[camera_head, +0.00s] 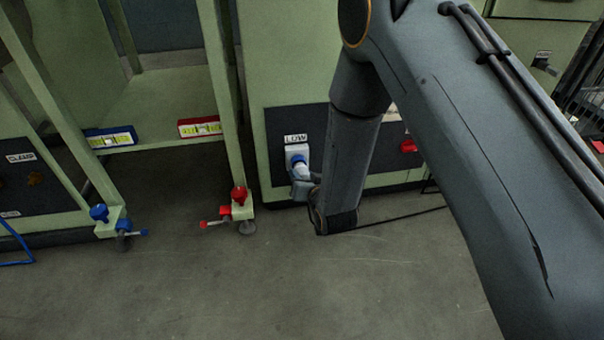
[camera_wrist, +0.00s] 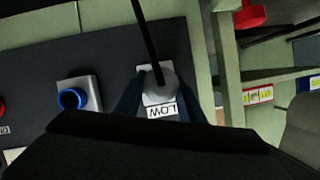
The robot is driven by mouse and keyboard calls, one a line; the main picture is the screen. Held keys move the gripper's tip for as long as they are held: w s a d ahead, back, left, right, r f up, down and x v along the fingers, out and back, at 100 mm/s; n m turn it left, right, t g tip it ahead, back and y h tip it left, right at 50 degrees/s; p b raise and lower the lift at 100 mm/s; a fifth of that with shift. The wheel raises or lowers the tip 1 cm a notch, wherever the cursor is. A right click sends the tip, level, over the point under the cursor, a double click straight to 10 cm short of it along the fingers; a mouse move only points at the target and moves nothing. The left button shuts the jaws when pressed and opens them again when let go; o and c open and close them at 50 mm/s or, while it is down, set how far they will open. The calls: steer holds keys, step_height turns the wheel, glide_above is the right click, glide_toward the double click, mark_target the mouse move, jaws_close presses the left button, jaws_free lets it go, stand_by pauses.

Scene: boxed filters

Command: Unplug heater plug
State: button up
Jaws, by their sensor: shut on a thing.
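The light grey plug (camera_wrist: 161,80) is between the two dark fingers of my gripper (camera_wrist: 160,98) in the wrist view, with a black cable rising from it. My gripper is shut on the plug. Behind the plug is the white socket plate with the upside-down label LOW (camera_wrist: 161,112). In the head view the LOW socket (camera_head: 297,149) is on the dark panel, with blue at its mouth. My gripper (camera_head: 303,188) is just below and in front of it. I cannot tell whether the plug is still seated in the socket.
A second socket with a blue ring (camera_wrist: 72,98) is beside it in the wrist view. A red knob (camera_head: 408,146) is right of my forearm. A green frame with a red clamp (camera_head: 239,196) stands to the left. The floor in front is clear apart from a black cable (camera_head: 400,215).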

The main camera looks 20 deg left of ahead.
steer(key=shift+s+d+p, duration=0.4)
steer(key=shift+s+d, duration=0.05)
steer(key=shift+s, duration=0.3)
steer(key=shift+s+d+p, duration=0.4)
steer(key=shift+s, duration=0.3)
steer(key=s+d+p, duration=0.4)
steer(key=s, duration=0.3)
steer(key=shift+s+d, duration=0.3)
steer(key=shift+d, duration=0.05)
stand_by(0.6)
